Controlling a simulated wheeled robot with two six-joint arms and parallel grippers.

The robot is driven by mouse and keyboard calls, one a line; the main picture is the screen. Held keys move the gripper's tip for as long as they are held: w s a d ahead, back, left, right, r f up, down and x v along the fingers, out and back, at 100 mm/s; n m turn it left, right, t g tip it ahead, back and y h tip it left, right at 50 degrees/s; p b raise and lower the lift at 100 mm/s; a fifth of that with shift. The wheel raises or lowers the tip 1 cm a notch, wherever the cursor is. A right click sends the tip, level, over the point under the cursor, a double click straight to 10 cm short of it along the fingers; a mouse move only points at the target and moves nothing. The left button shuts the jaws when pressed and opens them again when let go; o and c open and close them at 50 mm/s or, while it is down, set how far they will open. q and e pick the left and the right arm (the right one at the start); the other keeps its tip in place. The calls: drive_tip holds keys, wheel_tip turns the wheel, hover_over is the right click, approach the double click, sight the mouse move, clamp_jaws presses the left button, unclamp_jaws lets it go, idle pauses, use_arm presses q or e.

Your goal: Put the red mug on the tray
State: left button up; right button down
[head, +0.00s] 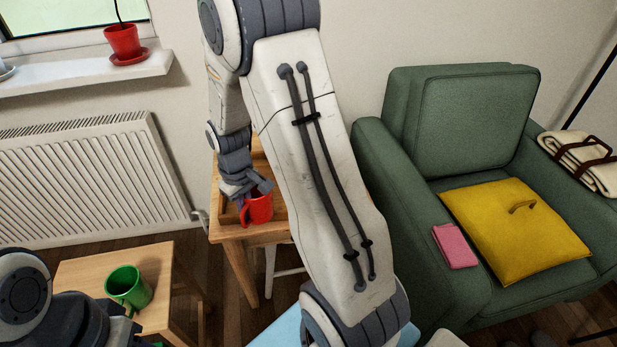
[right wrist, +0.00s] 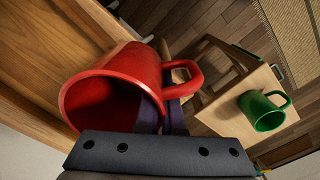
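The red mug (head: 258,209) is at the small wooden table in the head view, at the front edge of a wooden tray (head: 226,207). My right gripper (head: 258,189) is at the mug's rim. In the right wrist view the mug (right wrist: 112,84) is tilted, its mouth facing the camera. The right gripper's fingers (right wrist: 162,116) straddle its wall near the handle, one inside and one outside, and look shut on it. I cannot tell whether the mug touches the tray. My left gripper (head: 128,312) is partly visible at the lower left; its opening is unclear.
A green mug (head: 130,287) stands on a separate wooden table (head: 85,268) at the lower left. A green armchair (head: 470,120) with a yellow cushion (head: 515,232) and a pink cloth (head: 455,246) stands at the right. My right arm hides part of the tray table.

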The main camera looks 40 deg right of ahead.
drive_tip(key=s+d+r+n+p, duration=0.2)
drive_tip(key=s+d+r+p, duration=0.1)
drive_tip(key=d, duration=0.5)
drive_tip(key=s+d+r+n+p, duration=0.2)
drive_tip(key=s+d+r, duration=0.1)
drive_tip(key=d, duration=0.5)
drive_tip(key=shift+n, duration=0.3)
drive_tip(key=w+f, duration=0.2)
drive_tip(key=w, duration=0.1)
drive_tip(key=w+f, duration=0.2)
drive_tip(key=w, duration=0.2)
drive_tip(key=w+f+b, duration=0.1)
drive_tip(key=w+f, duration=0.1)
drive_tip(key=w, duration=0.1)
drive_tip(key=shift+w+d+f, duration=0.25)
drive_tip(key=shift+w+f, duration=0.5)
use_arm(q)
drive_tip(key=shift+r+b, duration=0.4)
drive_tip(key=shift+r, duration=1.85)
use_arm(e)
drive_tip(key=shift+f, duration=1.85)
drive_tip(key=shift+f, duration=0.2)
drive_tip(key=c, duration=1.1)
unclamp_jaws()
drive_tip(key=shift+o, duration=0.2)
drive_tip(key=shift+r, duration=0.15)
